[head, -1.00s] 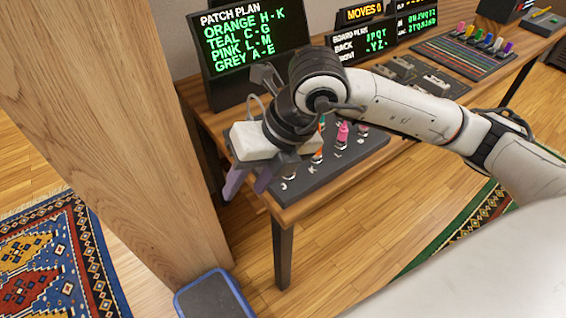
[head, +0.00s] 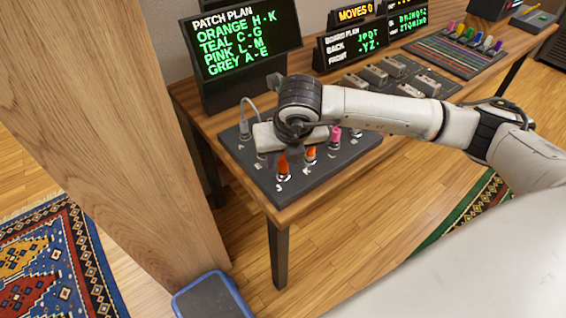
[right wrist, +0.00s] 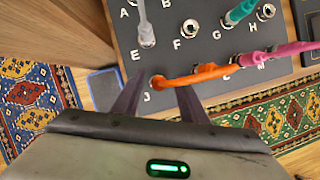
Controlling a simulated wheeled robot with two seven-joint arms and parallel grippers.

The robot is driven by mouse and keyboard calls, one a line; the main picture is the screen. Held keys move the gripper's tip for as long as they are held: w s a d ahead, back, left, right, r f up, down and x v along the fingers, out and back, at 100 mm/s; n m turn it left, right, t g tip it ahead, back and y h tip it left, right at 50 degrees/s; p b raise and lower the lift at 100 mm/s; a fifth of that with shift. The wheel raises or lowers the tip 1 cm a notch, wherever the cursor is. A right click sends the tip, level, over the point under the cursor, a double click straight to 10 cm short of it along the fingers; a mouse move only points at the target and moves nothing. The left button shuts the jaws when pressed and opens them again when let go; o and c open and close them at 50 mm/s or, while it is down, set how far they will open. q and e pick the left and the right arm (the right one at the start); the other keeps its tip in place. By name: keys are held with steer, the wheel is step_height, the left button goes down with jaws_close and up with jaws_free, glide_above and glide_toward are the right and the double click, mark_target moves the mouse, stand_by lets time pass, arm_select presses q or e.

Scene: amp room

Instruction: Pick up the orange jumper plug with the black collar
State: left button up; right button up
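An orange jumper (head: 283,164) stands on the dark patch board (head: 256,180), one plug at the socket marked J and another orange end (head: 310,153) at K. In the right wrist view the orange jumper (right wrist: 200,74) runs from J toward the right. I cannot make out a black collar clearly. My right gripper (right wrist: 160,92) is open, its two dark fingers on either side of the J plug, with nothing visibly gripped. In the head view its white body (head: 290,136) hangs over the board and hides part of it. My left gripper is not in view.
Grey (right wrist: 146,30), teal (right wrist: 240,11) and pink (right wrist: 285,50) jumpers stand close by on the board. A patch plan screen (head: 245,45) stands behind. A wooden pillar (head: 110,120) rises at left. Grey blocks (head: 374,75) and a coloured panel (head: 455,58) lie farther right.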

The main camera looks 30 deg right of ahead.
steer(key=shift+w+f, duration=0.2)
steer(key=shift+f, duration=0.45)
jaws_close()
steer(key=shift+r, duration=0.1)
